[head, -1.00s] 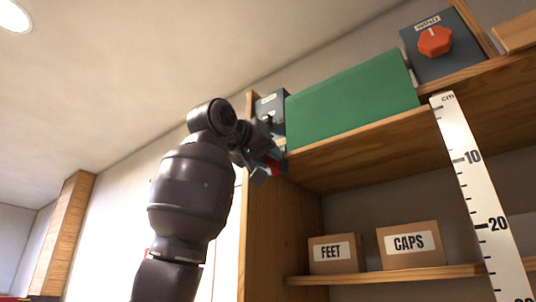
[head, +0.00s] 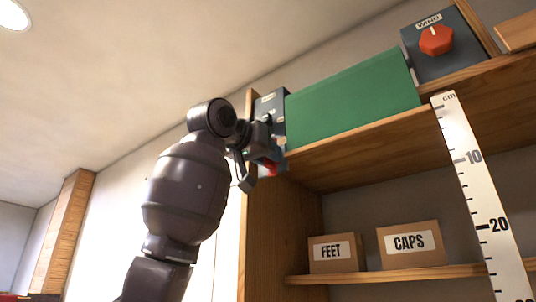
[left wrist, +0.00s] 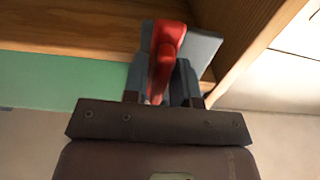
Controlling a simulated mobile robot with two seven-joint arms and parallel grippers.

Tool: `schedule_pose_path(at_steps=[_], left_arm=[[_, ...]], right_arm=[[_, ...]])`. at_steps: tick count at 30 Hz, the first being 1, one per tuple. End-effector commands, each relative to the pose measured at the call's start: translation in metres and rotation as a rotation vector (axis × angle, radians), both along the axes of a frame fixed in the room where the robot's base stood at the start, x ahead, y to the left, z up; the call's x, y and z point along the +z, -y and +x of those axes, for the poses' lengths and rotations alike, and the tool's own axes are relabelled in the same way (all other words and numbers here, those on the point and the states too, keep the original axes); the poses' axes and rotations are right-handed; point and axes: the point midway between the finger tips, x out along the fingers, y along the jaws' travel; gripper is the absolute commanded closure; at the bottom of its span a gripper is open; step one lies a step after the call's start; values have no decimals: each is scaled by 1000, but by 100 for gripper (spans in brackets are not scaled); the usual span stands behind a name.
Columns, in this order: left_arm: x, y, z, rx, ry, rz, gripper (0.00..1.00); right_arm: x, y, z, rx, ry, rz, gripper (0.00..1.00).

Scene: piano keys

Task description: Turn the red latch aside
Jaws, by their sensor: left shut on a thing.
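The red latch (head: 270,168) is at the lower front of a blue-grey box at the left end of the upper shelf. My left gripper (head: 259,163) is at the latch, with one grey finger hanging out to its left. In the left wrist view the red latch (left wrist: 166,48) stands between the blue-grey fingers of my left gripper (left wrist: 164,82), which is shut on it. The fingers and wrist partly hide the latch and the box. My right gripper is not in view.
The blue-grey box (head: 270,104) stands beside a green panel (head: 350,100). A red knob (head: 436,40) labelled WIND is at the right. Boxes marked FEET (head: 335,254) and CAPS (head: 409,245) sit below. A white ruler (head: 480,190) hangs at the right.

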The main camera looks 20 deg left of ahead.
Motion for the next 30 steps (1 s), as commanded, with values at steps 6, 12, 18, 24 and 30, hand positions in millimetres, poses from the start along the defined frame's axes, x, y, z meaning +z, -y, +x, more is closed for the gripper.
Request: schedule_pose_path(at_steps=[6, 12, 18, 24, 30], left_arm=[[-1, 0, 0, 0, -1, 3, 61], [0, 0, 0, 0, -1, 1, 61], [-1, -5, -14, 0, 2, 0, 61], [-2, -17, -48, 1, 4, 1, 61], [-2, -29, -79, 1, 2, 2, 61]], right_arm=[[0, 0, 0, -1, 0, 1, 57], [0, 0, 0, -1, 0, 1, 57], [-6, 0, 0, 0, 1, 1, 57], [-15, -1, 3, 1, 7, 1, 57], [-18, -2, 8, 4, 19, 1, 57]])
